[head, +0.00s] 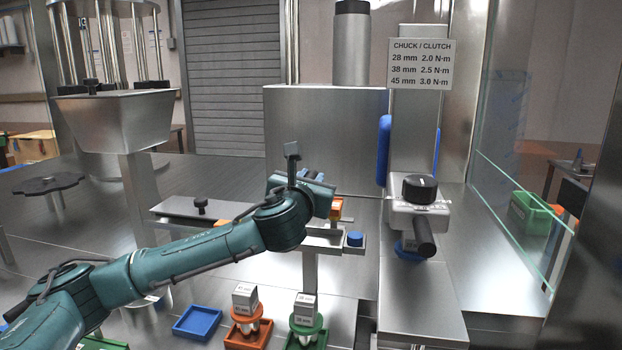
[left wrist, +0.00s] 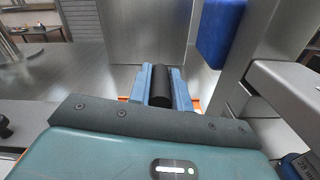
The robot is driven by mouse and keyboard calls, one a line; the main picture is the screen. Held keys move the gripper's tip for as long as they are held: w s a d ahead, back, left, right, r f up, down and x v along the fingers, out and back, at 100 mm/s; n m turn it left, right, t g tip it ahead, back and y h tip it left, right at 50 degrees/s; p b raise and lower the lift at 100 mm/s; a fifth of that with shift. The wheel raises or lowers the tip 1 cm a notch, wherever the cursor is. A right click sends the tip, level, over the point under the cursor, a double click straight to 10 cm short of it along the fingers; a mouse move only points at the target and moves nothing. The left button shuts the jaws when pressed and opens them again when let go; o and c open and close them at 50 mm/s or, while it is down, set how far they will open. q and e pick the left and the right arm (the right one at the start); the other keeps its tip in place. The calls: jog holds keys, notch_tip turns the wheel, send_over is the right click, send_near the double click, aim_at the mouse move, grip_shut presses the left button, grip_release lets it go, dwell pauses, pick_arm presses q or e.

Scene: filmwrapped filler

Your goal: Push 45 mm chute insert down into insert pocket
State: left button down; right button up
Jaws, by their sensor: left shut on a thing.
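My left gripper (head: 322,196) hangs over the narrow metal chute at the middle of the head view, wrist bent down. In the left wrist view its blue fingers (left wrist: 143,84) are shut on a black cylindrical grip (left wrist: 162,88), which I take for the top of the chute insert. Orange edges (left wrist: 196,104) show low on both sides of the fingers. In the head view a small orange piece (head: 336,208) shows beside the gripper. The pocket is mostly hidden by the hand, so I cannot tell how deep the insert sits. My right gripper is out of view.
A chuck head (head: 420,215) with a black knob stands to the right. A blue puck (head: 355,239) sits at the chute's right end. A blue tray (head: 196,322), orange tray (head: 246,337) and green tray (head: 305,337) lie in front. A steel hopper (head: 115,118) stands left.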

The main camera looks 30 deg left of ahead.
pick_arm(q)
jog(key=shift+r+p, duration=0.15)
jog(key=shift+p, duration=0.55)
jog(key=shift+f+b, duration=0.4)
jog(key=shift+f, duration=0.55)
jog(key=shift+f+b, duration=0.65)
jog(key=shift+f, duration=0.35)
jog(key=shift+f+b, duration=0.35)
jog(key=shift+f, duration=1.05)
jog(key=shift+f+b, duration=0.3)
jog(key=shift+b, duration=0.05)
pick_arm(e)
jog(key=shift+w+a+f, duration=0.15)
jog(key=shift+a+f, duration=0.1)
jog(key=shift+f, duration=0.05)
pick_arm(q)
jog(key=shift+f, duration=0.35)
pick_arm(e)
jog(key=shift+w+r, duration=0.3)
